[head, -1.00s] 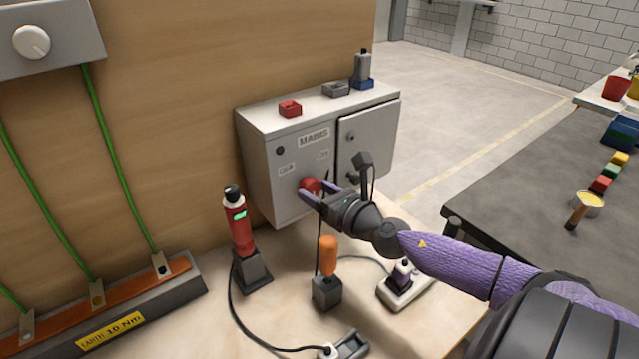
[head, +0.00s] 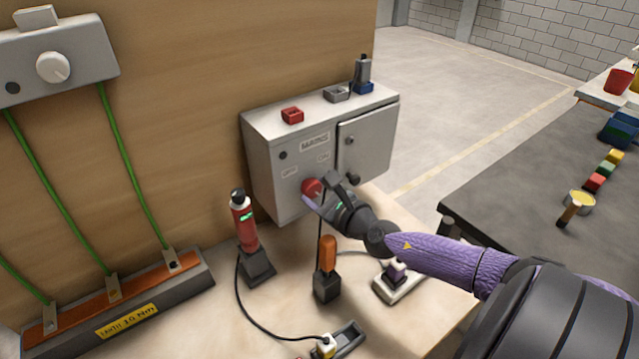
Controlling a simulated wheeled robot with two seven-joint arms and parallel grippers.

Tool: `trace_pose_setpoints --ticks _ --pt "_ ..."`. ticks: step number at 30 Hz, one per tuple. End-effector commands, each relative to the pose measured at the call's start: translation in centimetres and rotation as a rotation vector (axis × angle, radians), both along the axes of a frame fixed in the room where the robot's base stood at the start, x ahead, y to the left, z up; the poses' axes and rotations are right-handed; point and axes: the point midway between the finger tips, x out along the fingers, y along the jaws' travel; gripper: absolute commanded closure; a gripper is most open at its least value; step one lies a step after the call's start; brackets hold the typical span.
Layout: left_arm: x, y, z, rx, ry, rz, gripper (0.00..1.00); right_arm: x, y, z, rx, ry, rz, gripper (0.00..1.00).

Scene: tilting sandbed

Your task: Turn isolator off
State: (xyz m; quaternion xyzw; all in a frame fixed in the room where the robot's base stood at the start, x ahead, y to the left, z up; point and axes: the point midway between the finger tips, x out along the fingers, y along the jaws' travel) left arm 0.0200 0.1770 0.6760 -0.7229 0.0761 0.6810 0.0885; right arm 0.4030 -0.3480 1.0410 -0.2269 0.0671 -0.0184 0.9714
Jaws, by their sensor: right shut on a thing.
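The isolator is a grey cabinet (head: 275,190) labelled MAINS, standing on the bench against the wooden panel. Its red rotary knob (head: 311,187) sits on the left front face, below two small labels. My right gripper (head: 318,197) is shut on the red knob, its purple fingers partly covering it. The gripper hides the knob's pointer, so I cannot tell its exact setting. The cabinet's right door (head: 368,145) is closed. My left gripper is not in view.
A red-bodied tool (head: 243,222) stands in a dark holder left of the cabinet. An orange-handled tool (head: 327,253) stands in a block below my right gripper. A white socket block (head: 398,282) lies to its right. A dark table (head: 540,180) is at the right.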

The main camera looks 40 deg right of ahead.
Motion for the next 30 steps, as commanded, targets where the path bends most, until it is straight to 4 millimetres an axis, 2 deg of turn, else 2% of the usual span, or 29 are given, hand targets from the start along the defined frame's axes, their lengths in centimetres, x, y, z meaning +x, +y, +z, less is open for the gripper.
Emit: trace_pose_setpoints --ticks 13,14,18,26,30 --pt "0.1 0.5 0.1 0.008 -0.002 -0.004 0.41 0.0 0.0 0.0 -0.01 0.001 0.0 0.99" --pt "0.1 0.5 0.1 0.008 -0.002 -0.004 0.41 0.0 0.0 0.0 -0.01 0.001 0.0 0.36" --pt "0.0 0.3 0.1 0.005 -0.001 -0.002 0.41 0.0 0.0 0.0 -0.009 0.001 0.0 0.07" --pt "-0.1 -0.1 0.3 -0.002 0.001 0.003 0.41 0.0 0.0 0.4 -0.009 0.0 0.0 0.05" --pt "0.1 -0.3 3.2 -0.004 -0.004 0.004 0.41 0.0 0.0 3.8 -0.008 -0.002 0.0 0.05"
